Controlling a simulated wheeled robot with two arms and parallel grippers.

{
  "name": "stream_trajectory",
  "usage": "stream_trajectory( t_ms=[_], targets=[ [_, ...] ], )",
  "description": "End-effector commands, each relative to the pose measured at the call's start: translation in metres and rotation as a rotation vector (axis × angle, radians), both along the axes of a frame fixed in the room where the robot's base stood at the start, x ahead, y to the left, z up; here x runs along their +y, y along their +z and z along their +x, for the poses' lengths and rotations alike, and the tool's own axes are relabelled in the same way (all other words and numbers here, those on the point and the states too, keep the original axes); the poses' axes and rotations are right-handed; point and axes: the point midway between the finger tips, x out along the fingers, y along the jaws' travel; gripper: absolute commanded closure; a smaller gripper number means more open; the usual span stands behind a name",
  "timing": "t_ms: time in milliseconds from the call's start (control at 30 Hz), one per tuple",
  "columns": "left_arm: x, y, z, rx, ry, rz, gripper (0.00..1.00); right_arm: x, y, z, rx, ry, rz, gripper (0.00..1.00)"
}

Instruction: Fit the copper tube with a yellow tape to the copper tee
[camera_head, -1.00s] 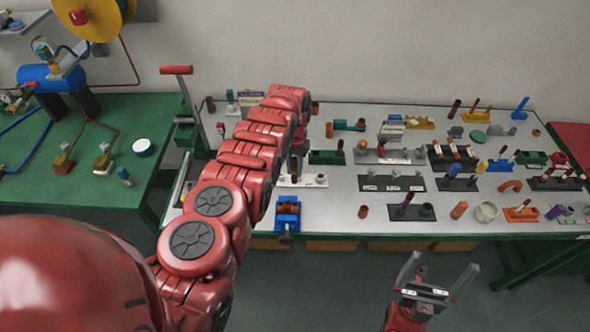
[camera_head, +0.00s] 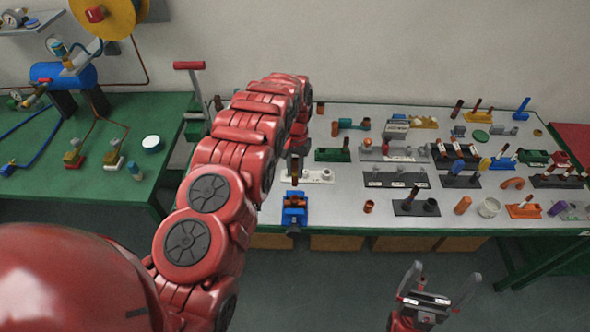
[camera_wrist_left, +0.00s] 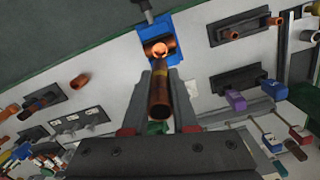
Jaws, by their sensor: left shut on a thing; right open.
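The copper tube with a yellow tape (camera_wrist_left: 159,98) is held between the fingers of my left gripper (camera_wrist_left: 160,78), which is shut on it. In the head view, the tube (camera_head: 295,170) stands upright just behind the blue vise (camera_head: 290,217), with my left gripper partly hidden by my arm. My right gripper (camera_head: 426,283) is open and empty in front of the table.
The light table (camera_head: 345,215) holds several dark racks, such as one (camera_head: 397,177) right of the vise, and loose fittings. A white rack (camera_head: 318,176) stands close behind the vise. A green table (camera_head: 110,195) is at the left. The floor in front is clear.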

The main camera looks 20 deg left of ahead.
Motion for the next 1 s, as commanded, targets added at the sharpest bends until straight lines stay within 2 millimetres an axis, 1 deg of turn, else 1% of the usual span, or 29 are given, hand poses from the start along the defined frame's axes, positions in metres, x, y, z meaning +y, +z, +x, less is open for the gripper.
stream_trajectory(
  t_ms=[167,600,700,833,1000],
  targets=[
    [0.0,-0.002,0.0,-0.003,0.001,0.0,1.0,0.0,-0.008,0.0,0.0,0.0,0.0,0.0],
    [-0.001,-0.046,-0.004,0.0,0.001,0.0,1.0,0.0,-0.027,0.0,0.0,0.0,0.0,0.0],
    [-0.001,-0.053,-0.004,-0.001,0.001,0.0,1.0,0.0,-0.03,0.0,0.0,0.0,0.0,0.0],
    [-0.001,-0.057,-0.005,-0.002,0.001,0.0,1.0,0.0,-0.031,0.0,0.0,0.0,0.0,0.0],
    [-0.001,-0.058,-0.005,-0.002,0.001,0.0,1.0,0.0,-0.031,0.0,0.0,0.0,0.0,0.0]
  ],
)
